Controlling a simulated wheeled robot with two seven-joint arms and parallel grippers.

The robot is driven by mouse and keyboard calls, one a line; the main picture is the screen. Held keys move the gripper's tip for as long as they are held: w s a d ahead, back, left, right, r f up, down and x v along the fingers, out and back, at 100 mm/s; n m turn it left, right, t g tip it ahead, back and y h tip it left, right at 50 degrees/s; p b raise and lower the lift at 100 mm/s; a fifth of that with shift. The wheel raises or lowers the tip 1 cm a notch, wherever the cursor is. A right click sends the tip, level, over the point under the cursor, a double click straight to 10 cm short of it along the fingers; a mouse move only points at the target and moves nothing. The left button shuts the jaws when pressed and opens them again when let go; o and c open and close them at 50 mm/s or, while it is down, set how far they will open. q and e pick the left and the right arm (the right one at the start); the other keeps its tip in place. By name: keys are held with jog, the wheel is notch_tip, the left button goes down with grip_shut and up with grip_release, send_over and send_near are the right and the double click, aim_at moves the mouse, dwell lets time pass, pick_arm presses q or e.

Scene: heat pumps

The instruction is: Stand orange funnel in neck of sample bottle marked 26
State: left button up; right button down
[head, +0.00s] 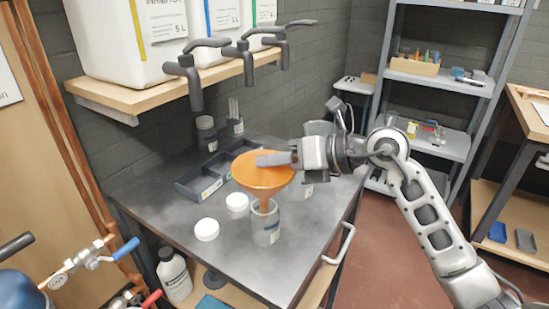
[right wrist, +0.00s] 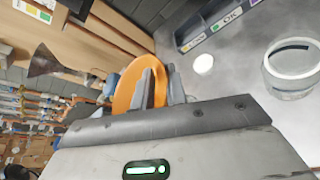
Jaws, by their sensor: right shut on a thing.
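The orange funnel (head: 262,176) is upright, wide mouth up, above the metal table. My right gripper (head: 274,158) is shut on its rim; the right wrist view also shows the funnel (right wrist: 127,78) between the fingers. The spout points down at the mouth of a clear sample bottle (head: 265,229) standing on the table. I cannot tell whether the spout tip is inside the neck or just in front of or above it. The bottle's label number is too small to read. Another clear bottle (head: 306,190) is partly hidden behind the gripper and funnel. My left gripper is not in view.
Two white lids (head: 206,229) (head: 237,202) lie left of the bottle. A dark divided tray (head: 203,183) with labels is behind them. Taps (head: 191,73) hang from the canisters on the shelf above. The table's front area is clear.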

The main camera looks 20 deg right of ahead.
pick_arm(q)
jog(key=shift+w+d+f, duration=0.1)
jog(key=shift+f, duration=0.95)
pick_arm(e)
jog(key=shift+f, duration=0.45)
pick_arm(q)
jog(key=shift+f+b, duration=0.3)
jog(key=shift+b, duration=0.2)
pick_arm(e)
jog(key=shift+f, duration=0.4)
jog(key=c, duration=1.3)
grip_release()
jog(key=shift+c, duration=0.2)
jog(key=shift+s+d, duration=0.1)
jog(key=shift+d, duration=0.05)
